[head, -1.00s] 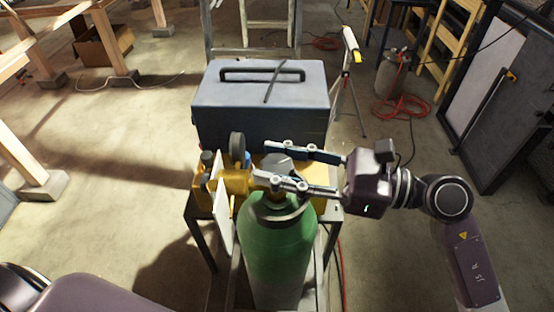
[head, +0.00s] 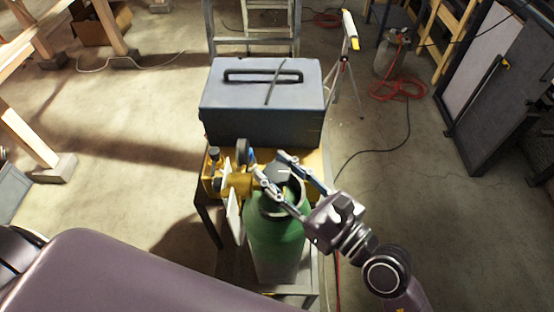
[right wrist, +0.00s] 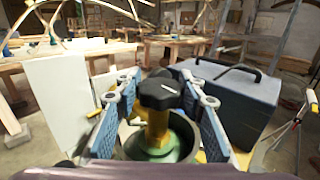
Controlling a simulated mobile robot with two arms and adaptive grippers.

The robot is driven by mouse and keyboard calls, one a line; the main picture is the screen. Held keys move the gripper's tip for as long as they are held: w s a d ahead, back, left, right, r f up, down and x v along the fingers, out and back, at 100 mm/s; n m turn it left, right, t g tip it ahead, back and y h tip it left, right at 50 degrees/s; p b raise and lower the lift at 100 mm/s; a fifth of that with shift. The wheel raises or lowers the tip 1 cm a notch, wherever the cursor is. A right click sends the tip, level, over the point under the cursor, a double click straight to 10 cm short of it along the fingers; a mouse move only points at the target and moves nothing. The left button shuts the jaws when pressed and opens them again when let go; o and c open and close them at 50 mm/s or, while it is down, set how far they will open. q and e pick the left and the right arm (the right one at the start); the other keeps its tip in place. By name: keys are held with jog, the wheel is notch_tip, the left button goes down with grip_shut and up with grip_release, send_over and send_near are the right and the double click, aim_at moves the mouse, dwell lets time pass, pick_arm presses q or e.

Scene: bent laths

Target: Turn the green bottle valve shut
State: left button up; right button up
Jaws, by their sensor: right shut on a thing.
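The green bottle (head: 275,240) stands upright close in front of me in the head view, with a yellow brass valve body (head: 238,182) and gauges at its top left. Its dark valve knob (right wrist: 160,92) sits on a brass stem inside the bottle's collar and has a white line on top. My right gripper (head: 269,164) reaches in from the lower right, its two blue-padded fingers on either side of the knob, shut on it. The fingers partly hide the knob in the head view. My left gripper is out of view.
A large grey-blue toolbox (head: 262,105) stands just behind the bottle on a yellow-topped stand. A white panel (head: 235,217) hangs at the bottle's left side. Open floor is on both sides.

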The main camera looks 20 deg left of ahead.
dwell(0.3)
jog(key=o, duration=1.2)
jog(key=shift+v, duration=6.05)
jog(key=shift+a, duration=0.1)
